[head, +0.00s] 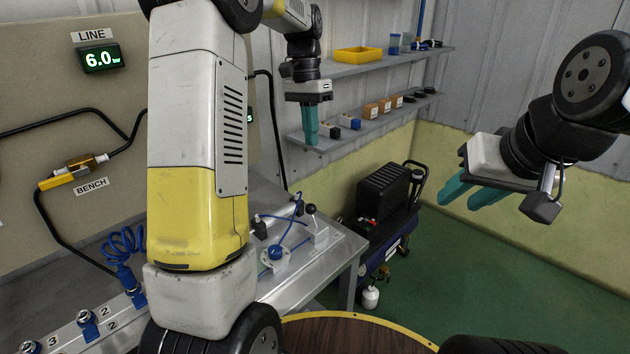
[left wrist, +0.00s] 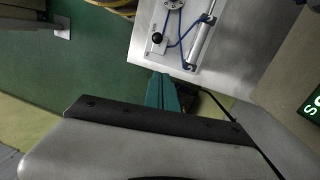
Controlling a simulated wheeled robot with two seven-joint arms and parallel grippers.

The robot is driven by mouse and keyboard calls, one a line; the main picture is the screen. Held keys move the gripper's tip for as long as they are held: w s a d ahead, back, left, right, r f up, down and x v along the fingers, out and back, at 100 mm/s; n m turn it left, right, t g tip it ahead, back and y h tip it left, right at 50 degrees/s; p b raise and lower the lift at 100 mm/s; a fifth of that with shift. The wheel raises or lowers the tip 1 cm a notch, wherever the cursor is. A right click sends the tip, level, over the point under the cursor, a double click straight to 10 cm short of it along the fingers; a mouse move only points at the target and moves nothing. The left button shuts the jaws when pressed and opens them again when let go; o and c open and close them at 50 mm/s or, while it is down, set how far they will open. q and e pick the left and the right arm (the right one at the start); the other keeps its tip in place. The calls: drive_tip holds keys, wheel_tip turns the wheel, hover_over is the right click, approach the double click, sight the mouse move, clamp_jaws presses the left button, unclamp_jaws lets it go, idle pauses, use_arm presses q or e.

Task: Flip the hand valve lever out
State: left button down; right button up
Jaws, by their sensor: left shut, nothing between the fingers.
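The hand valve lever (head: 310,209) has a black ball knob and stands on a small white block (head: 316,236) on the metal bench. The knob (left wrist: 157,38) also shows in the left wrist view, beside blue tubing. My left gripper (head: 311,140) is shut and empty, its teal fingers pointing down, above and apart from the lever. Its fingers (left wrist: 161,92) also show in the left wrist view, below the lever's plate in the picture. My right gripper (head: 457,203) is at the right, well away from the bench, with its two teal fingers apart and nothing between them.
A blue-tubed round fitting (head: 275,254) sits next to the lever block. A black and blue compressor (head: 382,200) stands on the floor behind the bench. Wall shelves (head: 375,62) hold a yellow tray (head: 358,55) and small boxes. A round brown table (head: 340,338) lies in front.

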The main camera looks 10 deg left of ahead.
use_arm(q)
drive_tip(key=s+f, duration=0.4)
drive_tip(key=f, duration=0.9)
drive_tip(key=shift+d+f+m+g, duration=0.2)
drive_tip(key=shift+d+m+g, duration=0.1)
drive_tip(key=shift+d+g, duration=0.1)
drive_tip(key=shift+s+a+f, duration=0.15)
drive_tip(key=shift+s+a, duration=0.05)
drive_tip(key=shift+s, duration=0.35)
drive_tip(key=shift+s+a+f, duration=0.15)
drive_tip(key=shift+s, duration=0.4)
